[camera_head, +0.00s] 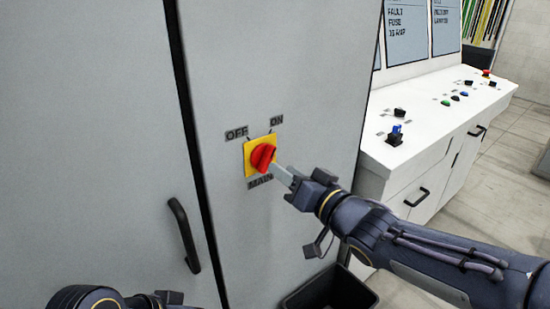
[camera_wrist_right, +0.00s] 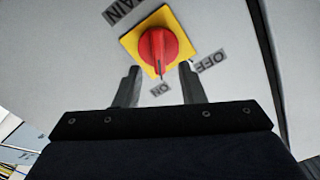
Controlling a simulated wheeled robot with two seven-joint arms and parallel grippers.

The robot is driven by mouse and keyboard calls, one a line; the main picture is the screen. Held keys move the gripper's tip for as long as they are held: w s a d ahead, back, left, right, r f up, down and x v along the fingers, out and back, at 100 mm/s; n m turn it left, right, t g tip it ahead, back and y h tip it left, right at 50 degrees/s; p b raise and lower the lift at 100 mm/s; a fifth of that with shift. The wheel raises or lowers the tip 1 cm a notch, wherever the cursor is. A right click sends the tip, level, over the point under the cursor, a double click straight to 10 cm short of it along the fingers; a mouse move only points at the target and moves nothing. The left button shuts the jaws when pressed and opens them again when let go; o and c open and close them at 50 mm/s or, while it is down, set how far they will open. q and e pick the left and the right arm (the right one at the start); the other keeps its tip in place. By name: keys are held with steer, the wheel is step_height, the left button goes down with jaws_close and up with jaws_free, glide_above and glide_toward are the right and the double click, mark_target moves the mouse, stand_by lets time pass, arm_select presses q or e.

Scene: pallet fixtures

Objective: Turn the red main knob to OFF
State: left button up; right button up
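The red main knob (camera_head: 263,157) sits on a yellow square plate (camera_head: 249,169) on the grey cabinet door, with OFF, ON and MAIN labels around it.
A black door handle (camera_head: 184,235) stands out on the cabinet at left. A white console (camera_head: 420,140) with small switches stands at right. A dark open bin (camera_head: 330,290) is on the floor below my right arm.

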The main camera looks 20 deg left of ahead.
mark_target(270, 160)
steer(key=shift+p+x, duration=0.4)
steer(key=shift+x, duration=1.8)
steer(key=shift+w+d, duration=0.1)
jaws_close()
